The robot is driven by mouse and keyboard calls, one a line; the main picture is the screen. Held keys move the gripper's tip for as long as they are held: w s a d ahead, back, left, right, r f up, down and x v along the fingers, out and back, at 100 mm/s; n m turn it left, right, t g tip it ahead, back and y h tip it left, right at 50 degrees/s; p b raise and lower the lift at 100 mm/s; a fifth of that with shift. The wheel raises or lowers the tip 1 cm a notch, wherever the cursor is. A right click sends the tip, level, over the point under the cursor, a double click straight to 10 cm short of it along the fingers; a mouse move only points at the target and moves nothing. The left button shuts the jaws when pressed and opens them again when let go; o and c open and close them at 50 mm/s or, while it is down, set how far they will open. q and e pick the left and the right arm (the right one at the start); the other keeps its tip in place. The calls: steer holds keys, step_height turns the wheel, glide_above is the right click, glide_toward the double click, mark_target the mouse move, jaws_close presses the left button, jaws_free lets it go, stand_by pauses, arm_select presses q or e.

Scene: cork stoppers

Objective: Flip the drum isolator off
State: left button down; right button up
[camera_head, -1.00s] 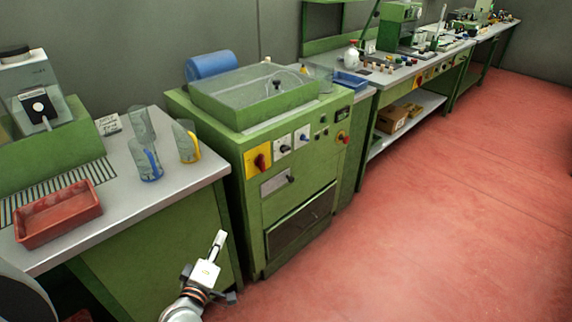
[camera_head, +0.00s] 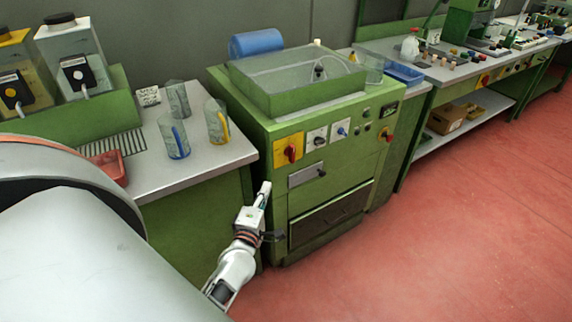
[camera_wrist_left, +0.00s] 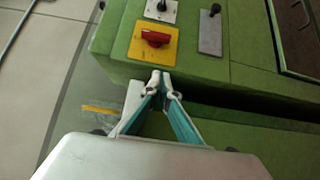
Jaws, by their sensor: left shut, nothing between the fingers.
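The red rotary handle (camera_head: 290,153) on a yellow plate (camera_head: 281,160), apparently the drum isolator, is at the upper left of the green cabinet's front. The handle points roughly up and down in the head view. In the wrist view the red handle (camera_wrist_left: 155,38) lies just beyond my fingertips, across its yellow plate (camera_wrist_left: 140,50). My left gripper (camera_head: 265,188) is shut and empty, below and left of the switch, apart from it. Its closed fingertips (camera_wrist_left: 162,78) point toward the panel in the wrist view. My right gripper is not in view.
Other knobs (camera_head: 317,139) sit right of the isolator, with a small grey plate and lever (camera_head: 306,175) below. The left bench (camera_head: 215,158) carries jugs and a red tray (camera_head: 112,168). Red floor (camera_head: 400,250) is clear in front.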

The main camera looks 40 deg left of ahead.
mark_target(291, 153)
arm_select(q)
steer(key=x, duration=1)
steer(key=shift+d, duration=0.1)
steer(key=shift+w+d, duration=0.2)
steer(key=shift+w, duration=0.35)
steer(key=shift+w+d, duration=0.2)
steer(key=shift+w, duration=0.4)
steer(key=shift+w+d+b, duration=0.3)
steer(key=shift+w+d, duration=0.05)
steer(key=shift+w, duration=0.35)
